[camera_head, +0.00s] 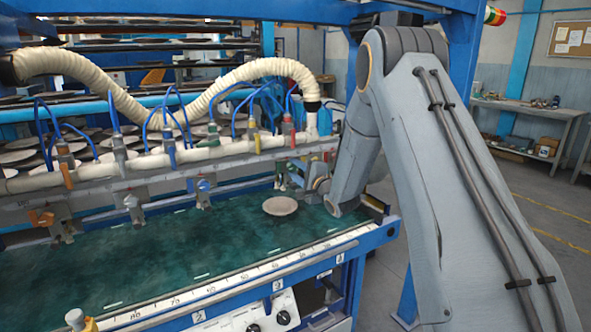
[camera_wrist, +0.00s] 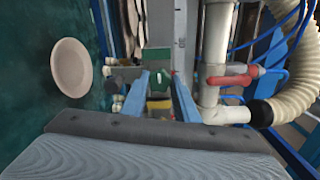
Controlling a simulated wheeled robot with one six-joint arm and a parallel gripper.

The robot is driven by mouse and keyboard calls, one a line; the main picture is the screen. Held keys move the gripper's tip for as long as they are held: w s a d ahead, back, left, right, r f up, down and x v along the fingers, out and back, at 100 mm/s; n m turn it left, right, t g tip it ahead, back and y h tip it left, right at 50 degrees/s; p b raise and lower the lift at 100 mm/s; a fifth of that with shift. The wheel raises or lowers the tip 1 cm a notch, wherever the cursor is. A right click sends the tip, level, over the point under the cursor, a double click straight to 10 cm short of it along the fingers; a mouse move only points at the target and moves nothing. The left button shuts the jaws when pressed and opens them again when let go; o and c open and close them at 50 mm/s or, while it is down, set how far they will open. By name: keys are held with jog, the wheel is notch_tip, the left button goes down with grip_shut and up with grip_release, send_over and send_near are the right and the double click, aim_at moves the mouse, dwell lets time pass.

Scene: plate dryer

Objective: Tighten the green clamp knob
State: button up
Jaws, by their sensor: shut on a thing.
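The green clamp knob shows in the wrist view (camera_wrist: 157,59) at the ends of my two blue fingers. In the head view a small patch of the green knob (camera_head: 279,169) shows just left of my wrist, at the right end of the clamp row. My gripper (camera_wrist: 160,77) is shut on the knob, its fingers on either side of it. The fingers partly cover the knob and its clamp, so the exact contact is hard to see. In the head view my arm comes down from the right, and my fingers are too small to make out clearly.
A pale round plate (camera_head: 280,206) lies on the green belt (camera_head: 130,265) close to my wrist. A white pipe with a red valve handle (camera_wrist: 232,76) stands close beside my fingers.

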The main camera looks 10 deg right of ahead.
jog(key=shift+m, duration=0.5)
jog(key=o, duration=1.1)
jog(key=shift+c, duration=0.2)
jog(key=b+v, duration=0.1)
jog(key=v, duration=0.6)
jog(key=shift+s+d+b, duration=0.15)
jog(key=shift+s+b, duration=0.2)
jog(key=shift+b, duration=0.05)
